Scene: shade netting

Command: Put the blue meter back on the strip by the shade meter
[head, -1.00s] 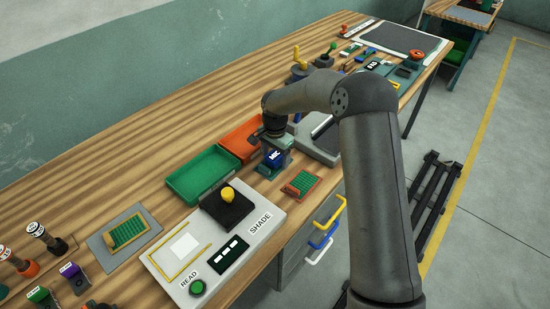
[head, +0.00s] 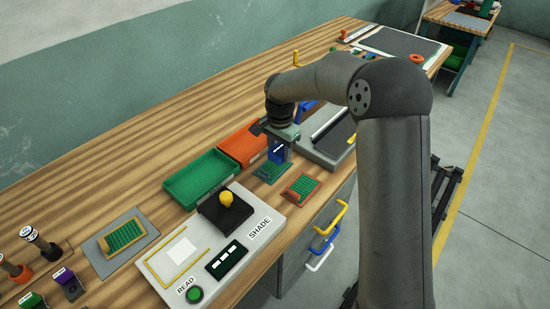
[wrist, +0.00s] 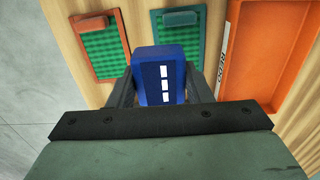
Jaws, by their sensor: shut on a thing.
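My gripper (head: 281,146) is shut on the blue meter (head: 277,152) and holds it upright above the bench, close to the teal-framed net swatch. In the wrist view the blue meter (wrist: 166,77) sits between the jaws with white marks on its face. The shade meter (head: 226,269) is a pale grey board to the lower left, with a yellow knob on a black block, a small display and a green READ button. I cannot tell which surface is the strip beside it.
A green tray (head: 178,196) and an orange bin (head: 240,139) stand behind the shade meter. A red-framed swatch (head: 302,187) and a teal-framed swatch (head: 270,172) lie near the front edge. A grey pad (head: 105,266) holds another swatch. Stamp-like tools (head: 40,240) stand at far left.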

